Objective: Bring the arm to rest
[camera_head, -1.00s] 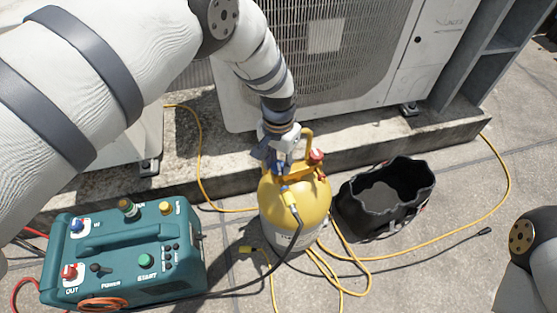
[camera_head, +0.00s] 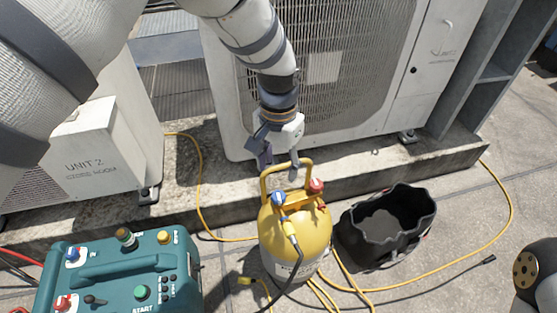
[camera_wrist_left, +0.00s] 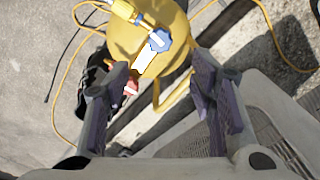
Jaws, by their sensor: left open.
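My left gripper (camera_head: 280,167) hangs from the left arm just above and behind the yellow cylinder (camera_head: 294,240). Its fingers are open and apart, with nothing held between them. In the left wrist view the open fingers (camera_wrist_left: 165,95) frame the cylinder's top, with the blue valve knob (camera_wrist_left: 160,40) and part of the yellow handle beyond them. In the head view the cylinder stands upright, with its blue knob (camera_head: 278,198), red knob (camera_head: 316,186) and a hose fitting on top. Part of my right arm shows at the lower right edge; its gripper is out of view.
A teal recovery machine (camera_head: 110,262) stands at lower left. An open black bag (camera_head: 388,225) sits right of the cylinder. Condenser units (camera_head: 320,70) and a concrete ledge (camera_head: 365,165) lie behind. Yellow hoses (camera_head: 440,275) loop over the paving.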

